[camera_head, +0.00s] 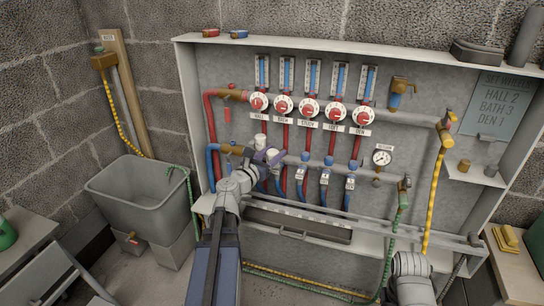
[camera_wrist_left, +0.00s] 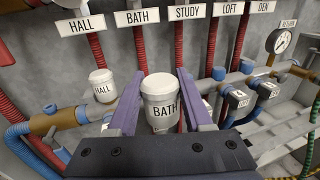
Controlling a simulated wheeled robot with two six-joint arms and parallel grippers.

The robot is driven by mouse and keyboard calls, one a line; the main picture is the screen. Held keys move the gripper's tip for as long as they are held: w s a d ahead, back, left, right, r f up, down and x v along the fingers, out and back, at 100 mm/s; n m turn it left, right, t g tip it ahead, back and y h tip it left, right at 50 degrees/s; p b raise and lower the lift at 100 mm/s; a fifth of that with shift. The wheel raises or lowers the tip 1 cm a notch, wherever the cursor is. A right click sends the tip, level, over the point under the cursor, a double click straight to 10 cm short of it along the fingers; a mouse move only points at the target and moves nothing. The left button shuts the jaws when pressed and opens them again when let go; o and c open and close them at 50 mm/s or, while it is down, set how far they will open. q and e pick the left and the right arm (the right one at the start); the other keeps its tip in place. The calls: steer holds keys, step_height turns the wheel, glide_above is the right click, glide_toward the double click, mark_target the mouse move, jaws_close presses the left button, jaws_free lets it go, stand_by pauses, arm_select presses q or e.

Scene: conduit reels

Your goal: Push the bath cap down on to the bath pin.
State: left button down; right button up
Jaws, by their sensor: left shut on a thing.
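The bath cap (camera_wrist_left: 162,108) is a white cylinder marked BATH, upright between the two purple fingers of my left gripper (camera_wrist_left: 160,82). In the head view the left gripper (camera_head: 265,158) is at the lower left of the panel, shut on the white cap (camera_head: 273,154). The bath pin is hidden behind or under the cap and gripper, so I cannot tell how far apart cap and pin are. My right arm shows at the lower right of the head view, but its fingers do not show.
A white HALL cap (camera_wrist_left: 101,86) stands just left of the gripper. Red and blue hoses and the brass-ended pipe (camera_wrist_left: 45,122) run close by. Blue-topped valves (camera_wrist_left: 235,98) sit to the right. A pressure gauge (camera_head: 381,158) and a grey tub (camera_head: 140,205) are farther off.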

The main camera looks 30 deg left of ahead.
arm_select(q)
steer(key=shift+w+a+f, duration=0.1)
steer(key=shift+w+a, duration=0.15)
steer(key=shift+w, duration=0.85)
steer(key=shift+w+a+r, duration=0.1)
steer(key=shift+w+a, duration=0.2)
steer(key=shift+w, duration=0.75)
steer(key=shift+w+a+f, duration=0.1)
steer(key=shift+w+a, duration=0.15)
steer(key=shift+w, duration=0.85)
steer(key=shift+w+a+f+b, duration=0.1)
steer(key=shift+w+a, duration=0.1)
steer(key=shift+w, duration=0.6)
steer(key=shift+w+a+f+b, duration=0.1)
steer(key=shift+w+a, duration=0.05)
steer(key=shift+w, duration=0.65)
steer(key=shift+w+a+b, duration=0.1)
steer(key=shift+w+a, duration=0.1)
steer(key=shift+w, duration=0.6)
steer(key=shift+f+b, duration=0.9)
steer(key=shift+c, duration=1.2)
jaws_free()
steer(key=s, duration=0.8)
